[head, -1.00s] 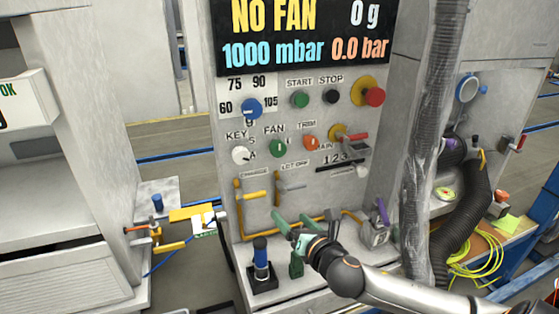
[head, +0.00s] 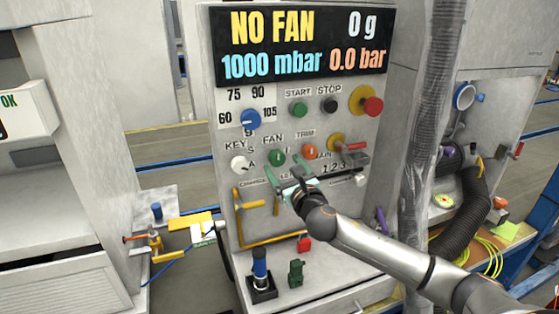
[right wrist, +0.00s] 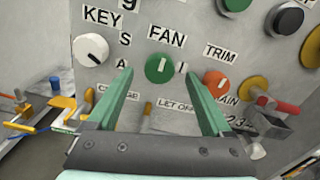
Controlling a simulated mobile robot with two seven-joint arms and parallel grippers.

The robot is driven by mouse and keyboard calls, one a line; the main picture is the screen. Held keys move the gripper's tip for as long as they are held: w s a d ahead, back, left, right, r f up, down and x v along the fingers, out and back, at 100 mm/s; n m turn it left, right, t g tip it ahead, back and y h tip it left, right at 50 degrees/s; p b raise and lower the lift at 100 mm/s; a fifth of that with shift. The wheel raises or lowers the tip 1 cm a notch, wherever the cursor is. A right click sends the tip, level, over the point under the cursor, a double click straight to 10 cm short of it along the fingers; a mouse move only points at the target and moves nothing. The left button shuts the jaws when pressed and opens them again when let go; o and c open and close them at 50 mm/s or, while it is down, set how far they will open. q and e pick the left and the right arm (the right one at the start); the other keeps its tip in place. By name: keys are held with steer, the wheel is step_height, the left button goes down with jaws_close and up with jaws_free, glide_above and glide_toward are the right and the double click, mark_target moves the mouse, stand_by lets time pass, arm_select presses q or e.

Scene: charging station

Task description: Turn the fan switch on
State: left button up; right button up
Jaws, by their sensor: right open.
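The fan switch (head: 277,156) is a round green knob with a white mark, under the FAN label on the grey panel. It also shows in the right wrist view (right wrist: 159,69), where its white mark stands roughly upright. My right gripper (head: 284,172) is open and empty just in front of the panel, slightly below the knob. In the right wrist view its green fingers (right wrist: 158,74) point at the panel, with the knob between their tips in the picture. I cannot tell whether they touch it. My left gripper is not in view.
The display (head: 302,42) reads NO FAN. The white key knob (right wrist: 90,50) is left of the fan switch, the orange trim knob (right wrist: 216,82) close on its right. A red-handled valve (head: 350,147) juts out further right. A wrapped hose (head: 432,150) hangs beside my right arm.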

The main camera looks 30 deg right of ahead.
mark_target(278, 160)
steer(key=shift+x, duration=1.65)
jaws_close()
